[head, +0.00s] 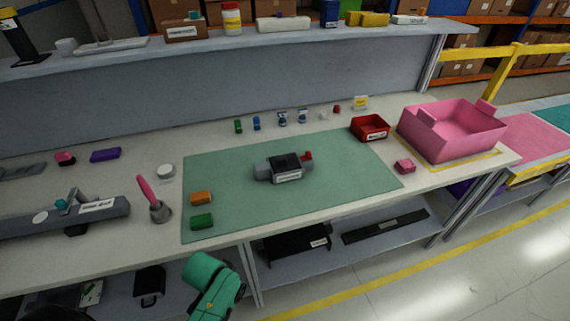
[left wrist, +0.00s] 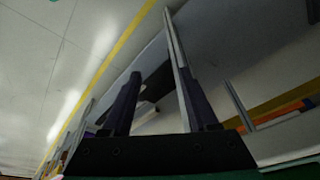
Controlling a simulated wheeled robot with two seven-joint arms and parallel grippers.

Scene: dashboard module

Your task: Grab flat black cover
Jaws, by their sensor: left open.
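A long flat black piece (head: 385,225) lies on the lower shelf under the right half of the bench. A wider black part with a white label (head: 298,241) lies on the same shelf to its left. I cannot tell for certain which is the flat black cover. My left gripper (left wrist: 152,45) is open in the left wrist view, its two fingers apart with nothing gripped. A dark shape (left wrist: 156,82) shows beyond and between the fingers, too unclear to name. In the head view no left fingers show. My right gripper is in neither view.
A dark grey module (head: 284,168) sits on the green mat (head: 340,190). A pink bin (head: 455,132) and a red tray (head: 369,127) stand at the right. The bench's front edge and its legs bound the lower shelf (head: 345,257). The floor in front is clear.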

